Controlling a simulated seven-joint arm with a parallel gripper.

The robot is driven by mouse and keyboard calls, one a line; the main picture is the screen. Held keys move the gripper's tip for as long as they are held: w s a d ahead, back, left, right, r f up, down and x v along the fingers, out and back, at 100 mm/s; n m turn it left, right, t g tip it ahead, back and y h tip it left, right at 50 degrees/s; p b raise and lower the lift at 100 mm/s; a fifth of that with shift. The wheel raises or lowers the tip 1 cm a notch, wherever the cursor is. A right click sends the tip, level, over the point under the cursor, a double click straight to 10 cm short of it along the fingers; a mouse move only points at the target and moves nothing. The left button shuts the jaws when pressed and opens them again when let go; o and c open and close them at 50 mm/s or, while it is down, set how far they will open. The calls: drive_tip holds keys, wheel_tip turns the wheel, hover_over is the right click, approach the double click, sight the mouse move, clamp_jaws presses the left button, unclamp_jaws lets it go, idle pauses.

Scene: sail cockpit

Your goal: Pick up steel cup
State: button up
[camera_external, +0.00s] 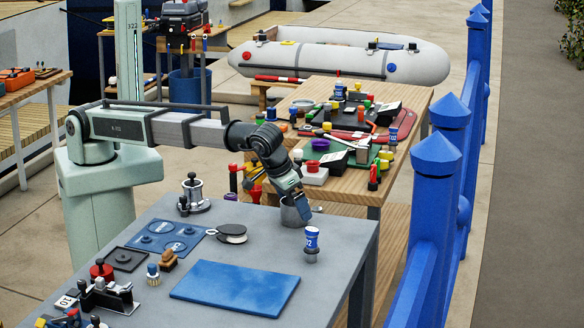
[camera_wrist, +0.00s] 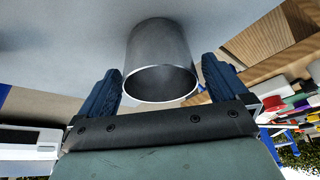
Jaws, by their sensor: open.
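The steel cup (camera_external: 290,214) stands on the grey table near its far right edge, partly hidden behind my gripper in the external view. In the wrist view the steel cup (camera_wrist: 160,58) is a plain grey cylinder with its round open mouth towards the camera. My gripper (camera_external: 303,212) is lowered at the cup. In the wrist view my gripper (camera_wrist: 163,80) is open, with one dark blue finger on each side of the cup. A narrow gap shows between the cup wall and each finger.
A blue-and-white bottle (camera_external: 311,243) stands just right of and nearer than the cup. A blue mat (camera_external: 235,288) lies at the front. A round dark-and-white item (camera_external: 232,233) lies left of the cup. A cluttered wooden table (camera_external: 413,101) stands behind.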

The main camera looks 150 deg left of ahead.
drive_tip(key=shift+x, duration=1.05)
drive_tip(key=shift+c, duration=0.2)
drive_tip(key=c, duration=1.2)
drive_tip(key=shift+r, duration=0.1)
